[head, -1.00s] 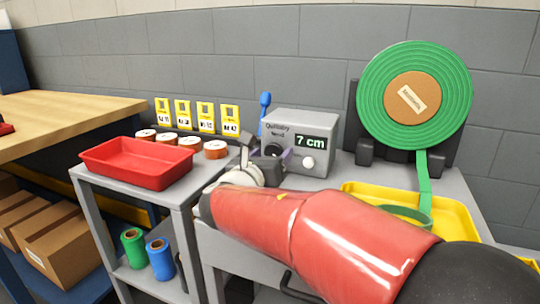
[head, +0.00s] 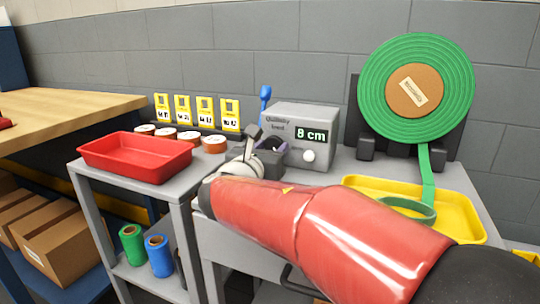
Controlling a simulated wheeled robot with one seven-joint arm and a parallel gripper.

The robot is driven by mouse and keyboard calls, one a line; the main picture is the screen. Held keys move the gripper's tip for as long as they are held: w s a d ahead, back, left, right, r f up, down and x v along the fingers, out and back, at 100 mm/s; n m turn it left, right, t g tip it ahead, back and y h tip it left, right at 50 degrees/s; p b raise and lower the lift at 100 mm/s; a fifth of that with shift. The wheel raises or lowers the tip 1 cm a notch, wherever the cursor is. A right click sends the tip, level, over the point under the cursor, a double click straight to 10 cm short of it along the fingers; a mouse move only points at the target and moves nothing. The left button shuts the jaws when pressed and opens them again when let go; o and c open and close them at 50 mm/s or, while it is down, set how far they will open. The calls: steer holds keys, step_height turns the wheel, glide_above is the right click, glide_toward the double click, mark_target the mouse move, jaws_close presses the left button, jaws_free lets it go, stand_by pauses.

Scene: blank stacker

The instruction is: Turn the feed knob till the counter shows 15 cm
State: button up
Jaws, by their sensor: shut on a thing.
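The grey feeder box (head: 301,127) stands on the grey bench, and its counter (head: 313,135) reads 8 cm. A white knob (head: 309,156) is on its front below the display. My gripper (head: 258,150) is at the left front of the box, at the dark feed opening. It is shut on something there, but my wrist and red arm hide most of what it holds. The large green reel (head: 455,85) stands upright on a dark holder at the right. Its green strip (head: 425,165) hangs down and curls in the yellow tray (head: 465,215).
A red tray (head: 135,165) sits on the left cart, with several small rolls (head: 214,144) and yellow label cards (head: 205,112) behind it. A blue-topped lever (head: 265,94) rises behind the box's left side. Green and blue spools (head: 159,255) stand on the lower shelf.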

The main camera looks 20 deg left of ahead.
steer(key=m+b, duration=0.6)
steer(key=b, duration=0.1)
steer(key=shift+f, duration=0.3)
steer(key=m+b, duration=0.4)
steer(key=shift+r+m+b, duration=0.2)
steer(key=shift+m+b, duration=0.55)
steer(key=shift+m, duration=0.45)
steer(key=o, duration=1)
steer(key=shift+s, duration=0.1)
steer(key=s, duration=0.7)
steer(key=shift+s+a, duration=0.25)
steer(key=shift+s, duration=0.05)
